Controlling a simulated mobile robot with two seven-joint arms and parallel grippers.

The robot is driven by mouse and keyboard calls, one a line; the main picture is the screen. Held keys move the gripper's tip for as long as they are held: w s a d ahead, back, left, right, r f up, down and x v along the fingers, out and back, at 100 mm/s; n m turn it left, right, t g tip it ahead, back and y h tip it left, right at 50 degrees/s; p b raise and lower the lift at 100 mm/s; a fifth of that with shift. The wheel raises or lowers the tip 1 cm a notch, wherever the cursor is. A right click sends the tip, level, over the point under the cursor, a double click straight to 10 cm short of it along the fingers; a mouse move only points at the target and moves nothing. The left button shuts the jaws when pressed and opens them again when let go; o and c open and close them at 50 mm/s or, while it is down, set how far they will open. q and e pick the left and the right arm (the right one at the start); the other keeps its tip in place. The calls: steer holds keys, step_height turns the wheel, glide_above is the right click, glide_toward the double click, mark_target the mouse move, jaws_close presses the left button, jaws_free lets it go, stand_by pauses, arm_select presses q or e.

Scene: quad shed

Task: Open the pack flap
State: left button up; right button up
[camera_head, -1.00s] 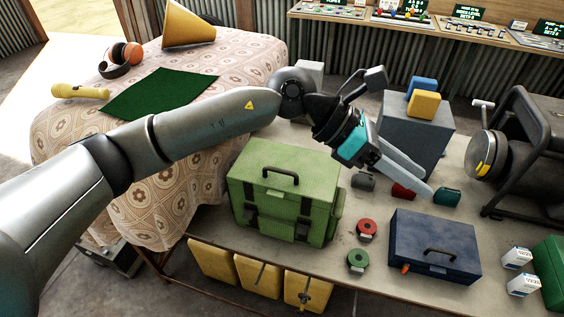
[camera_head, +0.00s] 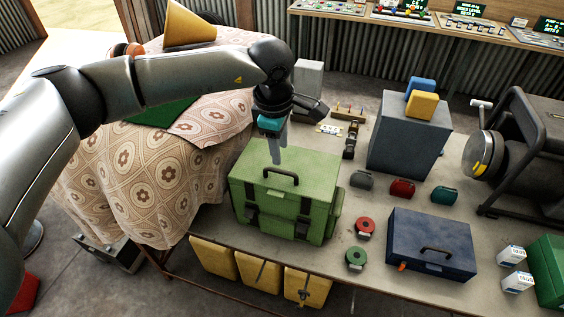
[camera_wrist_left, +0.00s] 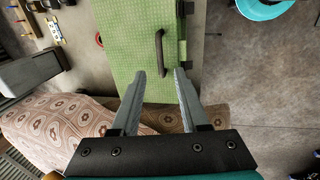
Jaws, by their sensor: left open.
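The green pack (camera_head: 282,207) stands upright on the table, with its flap (camera_head: 312,172) lying shut across the top. A dark handle (camera_head: 281,180) arches over the flap, and dark straps with buckles show on the front. My left gripper (camera_head: 277,160) points down just above the flap, close to the handle, and is empty. In the left wrist view my left gripper (camera_wrist_left: 169,73) has its fingers apart over the green flap (camera_wrist_left: 128,45), with the handle (camera_wrist_left: 161,52) ahead of the fingertips. My right gripper is not in view.
A navy case (camera_head: 432,246), a red tape roll (camera_head: 365,228) and a green tape roll (camera_head: 356,258) lie right of the pack. A grey box (camera_head: 409,140) stands behind them. A patterned cloth (camera_head: 150,185) covers the neighbouring table at left.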

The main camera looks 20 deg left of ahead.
mark_target(283, 171)
arm_select(q)
steer(key=f, duration=0.2)
steer(key=w+f, duration=0.1)
steer(key=f, duration=0.2)
steer(key=f+p, duration=0.1)
steer(key=f, duration=0.1)
steer(key=shift+w+f, duration=0.25)
steer(key=shift+f, duration=0.1)
jaws_close()
stand_by(1.0)
